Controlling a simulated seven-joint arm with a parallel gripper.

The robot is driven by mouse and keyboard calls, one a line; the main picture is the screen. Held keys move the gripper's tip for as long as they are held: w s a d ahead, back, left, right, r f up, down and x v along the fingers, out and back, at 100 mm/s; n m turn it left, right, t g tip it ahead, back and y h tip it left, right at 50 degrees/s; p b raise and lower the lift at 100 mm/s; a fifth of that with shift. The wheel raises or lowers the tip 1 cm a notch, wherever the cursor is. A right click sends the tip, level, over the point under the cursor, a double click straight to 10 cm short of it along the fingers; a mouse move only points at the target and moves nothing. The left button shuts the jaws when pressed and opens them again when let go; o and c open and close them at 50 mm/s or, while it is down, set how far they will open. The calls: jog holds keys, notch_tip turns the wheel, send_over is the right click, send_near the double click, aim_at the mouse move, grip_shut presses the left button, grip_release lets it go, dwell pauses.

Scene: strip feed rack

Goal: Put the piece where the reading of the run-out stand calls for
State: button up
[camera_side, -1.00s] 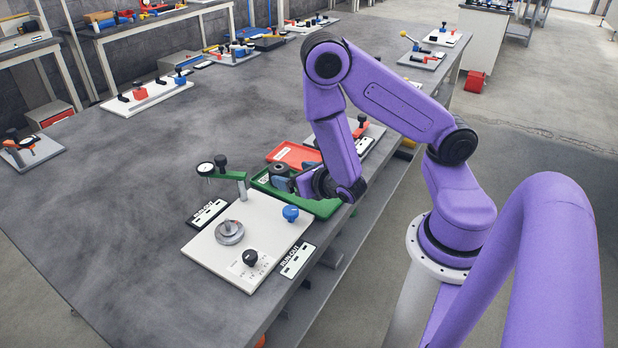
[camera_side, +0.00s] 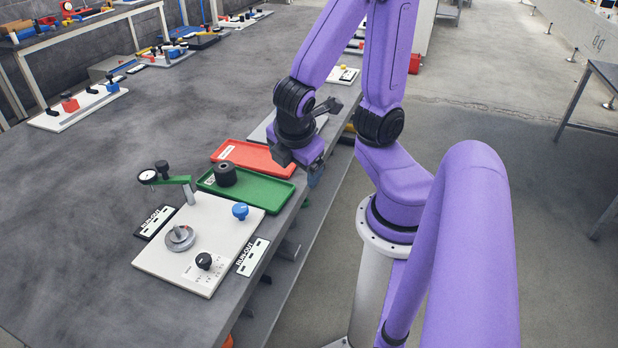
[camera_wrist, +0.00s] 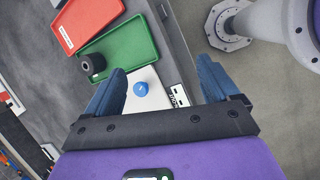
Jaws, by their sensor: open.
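The piece is a dark ring-shaped cylinder (camera_side: 225,173), standing upright in the left part of the green tray (camera_side: 262,189). It also shows in the wrist view (camera_wrist: 92,65). The run-out stand (camera_side: 215,218) is a white plate with a green arm carrying a round dial (camera_side: 148,176), a grey spindle (camera_side: 180,238), a blue knob (camera_side: 240,211) and a black knob (camera_side: 204,261). The dial's reading is too small to tell. The red tray (camera_side: 252,157) lies behind the green one and looks empty. My gripper (camera_wrist: 160,72) is open and empty, raised to the right of the trays near the table edge.
Black-and-white RUN-OUT labels (camera_side: 253,257) lie on either side of the stand.

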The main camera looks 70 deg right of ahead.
jog(key=s+a+r+m+g+y, duration=0.1)
jog(key=s+a+r+y, duration=0.1)
jog(key=s+a+y, duration=0.2)
jog(key=shift+s+a+r+m+g+y, duration=0.35)
jog(key=shift+s+a, duration=0.3)
jog(key=shift+a, duration=0.6)
